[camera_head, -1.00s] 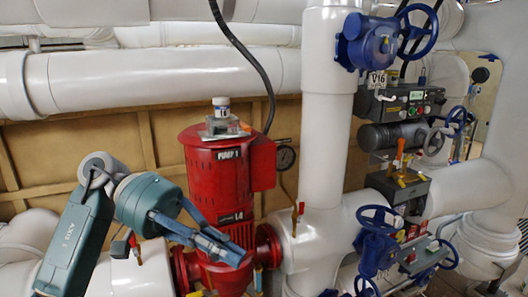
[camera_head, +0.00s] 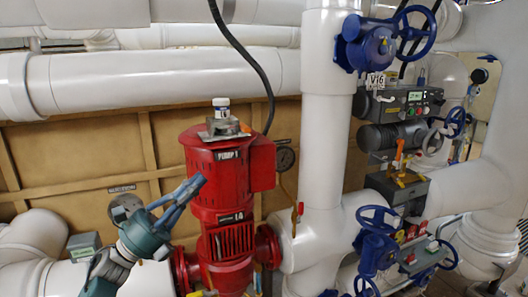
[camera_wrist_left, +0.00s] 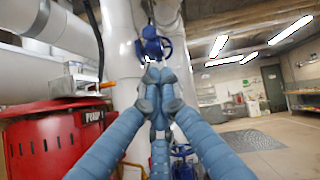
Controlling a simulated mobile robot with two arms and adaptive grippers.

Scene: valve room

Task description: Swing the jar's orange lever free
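A small white-capped jar (camera_head: 221,108) stands in a grey metal holder (camera_head: 222,129) on top of the red pump. A small orange lever (camera_head: 245,128) shows at the holder's right side. In the left wrist view the jar (camera_wrist_left: 81,69) and orange lever (camera_wrist_left: 106,85) are at the left, above the red pump. My left gripper (camera_head: 196,183) is in front of the pump's left side, below the jar and apart from it, pointing up and right. Its fingers come together at the tips (camera_wrist_left: 158,75), with nothing seen between them. My right gripper is not in view.
The red pump (camera_head: 215,180) stands left of a white vertical pipe (camera_head: 325,130). A black cable (camera_head: 245,50) hangs behind the jar. Blue handwheels (camera_head: 416,30) and another orange lever (camera_head: 399,149) are farther right. Space above the pump's left side is clear.

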